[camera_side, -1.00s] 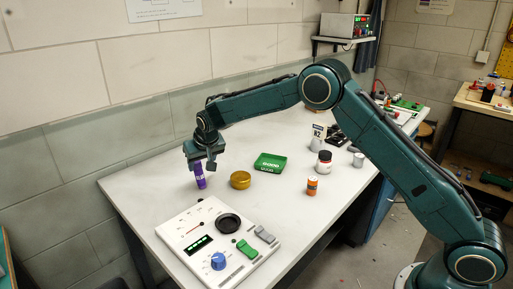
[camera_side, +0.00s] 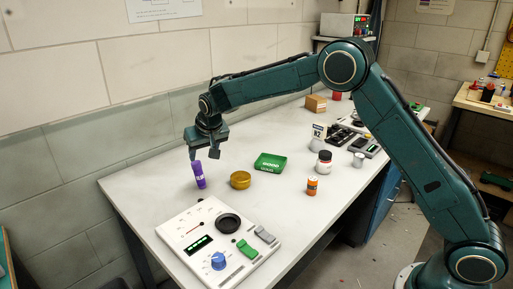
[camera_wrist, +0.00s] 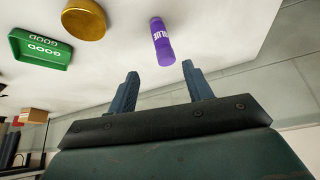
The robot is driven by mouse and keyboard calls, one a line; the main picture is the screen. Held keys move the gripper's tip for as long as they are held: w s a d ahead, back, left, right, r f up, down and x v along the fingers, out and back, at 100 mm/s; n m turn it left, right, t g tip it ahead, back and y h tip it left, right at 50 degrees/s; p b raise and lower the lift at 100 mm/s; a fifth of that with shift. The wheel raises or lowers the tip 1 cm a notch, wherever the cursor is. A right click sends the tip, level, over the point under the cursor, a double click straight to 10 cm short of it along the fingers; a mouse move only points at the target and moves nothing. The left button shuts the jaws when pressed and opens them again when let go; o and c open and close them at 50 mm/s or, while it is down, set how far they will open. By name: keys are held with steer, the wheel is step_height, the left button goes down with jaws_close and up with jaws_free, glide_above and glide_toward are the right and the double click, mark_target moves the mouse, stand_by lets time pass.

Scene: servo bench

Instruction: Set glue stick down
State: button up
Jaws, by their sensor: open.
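The purple glue stick (camera_side: 199,175) stands upright on the white bench at the left, just behind the control panel. It also shows in the wrist view (camera_wrist: 162,42), beyond the fingertips. My gripper (camera_side: 205,156) is open and empty, above the glue stick. In the wrist view the two fingers (camera_wrist: 160,68) are spread apart with a clear gap between them, and the glue stick lies outside that gap.
A yellow round tin (camera_side: 240,180) stands right of the glue stick, with a green tray (camera_side: 270,162) behind it. The control panel (camera_side: 187,222) lies in front. An orange-banded cylinder (camera_side: 312,186) and a white jar (camera_side: 324,162) stand further right.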

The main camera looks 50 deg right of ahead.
steer(key=s+d+r+n, duration=0.1)
steer(key=s+d+r, duration=0.2)
steer(key=s+r, duration=0.65)
steer(key=s+d+r, duration=0.2)
steer(key=s+r, duration=0.4)
steer(key=s, duration=0.6)
steer(key=s+f+n, duration=0.1)
steer(key=s, duration=1.1)
steer(key=s+d+f+y, duration=0.1)
steer(key=s+f, duration=0.1)
steer(key=s, duration=1)
steer(key=shift+s+d+f+n, duration=0.15)
steer(key=shift+s+f+n, duration=0.1)
steer(key=shift+s+n, duration=0.15)
steer(key=shift+w, duration=0.1)
